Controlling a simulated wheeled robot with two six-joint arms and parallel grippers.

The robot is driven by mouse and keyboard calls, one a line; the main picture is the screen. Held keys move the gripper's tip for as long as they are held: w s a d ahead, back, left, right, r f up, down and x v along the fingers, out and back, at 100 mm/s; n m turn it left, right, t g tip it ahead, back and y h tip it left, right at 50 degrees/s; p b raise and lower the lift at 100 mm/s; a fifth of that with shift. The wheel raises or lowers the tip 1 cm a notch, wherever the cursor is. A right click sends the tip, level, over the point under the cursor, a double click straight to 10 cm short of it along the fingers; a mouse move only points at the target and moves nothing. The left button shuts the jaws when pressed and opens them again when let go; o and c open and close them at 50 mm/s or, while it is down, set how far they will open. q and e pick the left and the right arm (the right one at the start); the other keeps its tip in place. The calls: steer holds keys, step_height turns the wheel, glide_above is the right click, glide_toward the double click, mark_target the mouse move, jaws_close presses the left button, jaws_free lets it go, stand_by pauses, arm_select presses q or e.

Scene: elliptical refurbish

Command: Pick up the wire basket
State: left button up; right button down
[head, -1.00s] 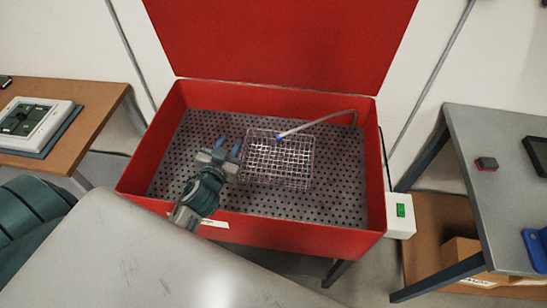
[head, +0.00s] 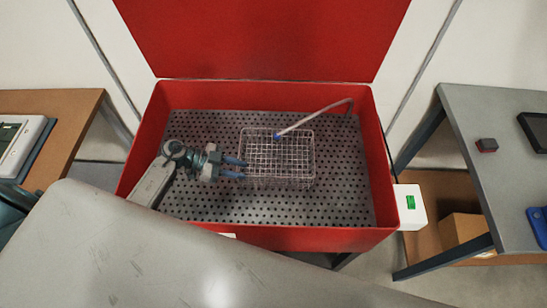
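The wire basket (head: 280,155) is a silvery mesh box standing on the perforated grey floor inside the red tub (head: 250,238). My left gripper (head: 240,168) reaches in from the left. Its two blue fingers are apart and point right at the basket's left side. The fingertips overlap the basket's left edge in the picture; I cannot tell whether they touch the wire. My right gripper is not in view.
A grey hose with a blue tip (head: 310,118) curves over the basket's back part. The red lid (head: 265,40) stands open behind. A grey table (head: 500,170) stands at the right.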

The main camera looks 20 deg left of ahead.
arm_select(q)
steer(key=x, duration=0.2)
steer(key=p+x, duration=0.1)
steer(key=x, duration=0.1)
steer(key=shift+d+r, duration=0.25)
steer(key=shift+r, duration=0.1)
steer(key=shift+w+d+f, duration=0.1)
steer(key=shift+d+f, duration=0.1)
steer(key=shift+d, duration=0.05)
steer(key=p+x, duration=0.2)
steer(key=x, duration=0.1)
steer(key=p+x, duration=0.1)
steer(key=shift+d+r, duration=0.15)
steer(key=shift+d, duration=0.25)
steer(key=shift+w+d+f, duration=0.1)
steer(key=shift+d+f, duration=0.15)
steer(key=shift+d, duration=0.05)
steer(key=shift+c, duration=0.2)
steer(key=shift+a, duration=0.1)
jaws_close()
